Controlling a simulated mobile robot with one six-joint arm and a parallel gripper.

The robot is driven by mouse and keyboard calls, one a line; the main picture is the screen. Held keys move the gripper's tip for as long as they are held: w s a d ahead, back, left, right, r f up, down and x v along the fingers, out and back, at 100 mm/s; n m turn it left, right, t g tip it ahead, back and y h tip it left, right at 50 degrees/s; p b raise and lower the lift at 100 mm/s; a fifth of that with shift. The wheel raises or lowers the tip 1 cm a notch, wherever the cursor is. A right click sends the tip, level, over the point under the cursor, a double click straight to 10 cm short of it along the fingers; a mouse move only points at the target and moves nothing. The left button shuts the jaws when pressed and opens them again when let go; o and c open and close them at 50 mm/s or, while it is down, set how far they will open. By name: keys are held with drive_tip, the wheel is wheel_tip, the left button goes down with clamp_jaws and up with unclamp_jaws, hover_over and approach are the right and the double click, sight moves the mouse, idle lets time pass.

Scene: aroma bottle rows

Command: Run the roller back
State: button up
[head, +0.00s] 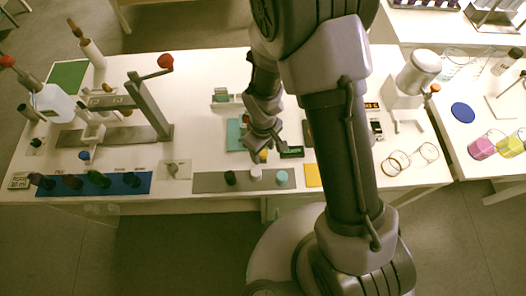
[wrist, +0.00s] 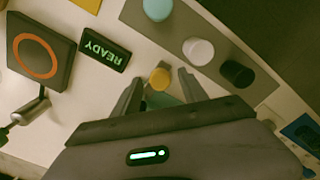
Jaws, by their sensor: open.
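No part is marked as the roller. A white cylinder with a wooden handle (head: 91,52) stands at the far left of the table in the head view and looks most like one. My gripper (head: 261,147) is far from it, over the table's middle. In the wrist view my gripper (wrist: 162,76) is open, its fingers apart. A yellow-capped bottle (wrist: 160,78) shows between the fingertips; I cannot tell whether they touch it. It also shows in the head view (head: 263,156), just below the gripper.
A READY sign (wrist: 105,48) and a dark pad with an orange ring (wrist: 38,55) lie beside the gripper. A grey strip (head: 205,183) holds black, white and cyan caps. A lever frame with a red knob (head: 150,105) and a blue bottle strip (head: 130,183) are at left.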

drive_tip(key=shift+f, duration=0.15)
clamp_jaws()
idle(1.4)
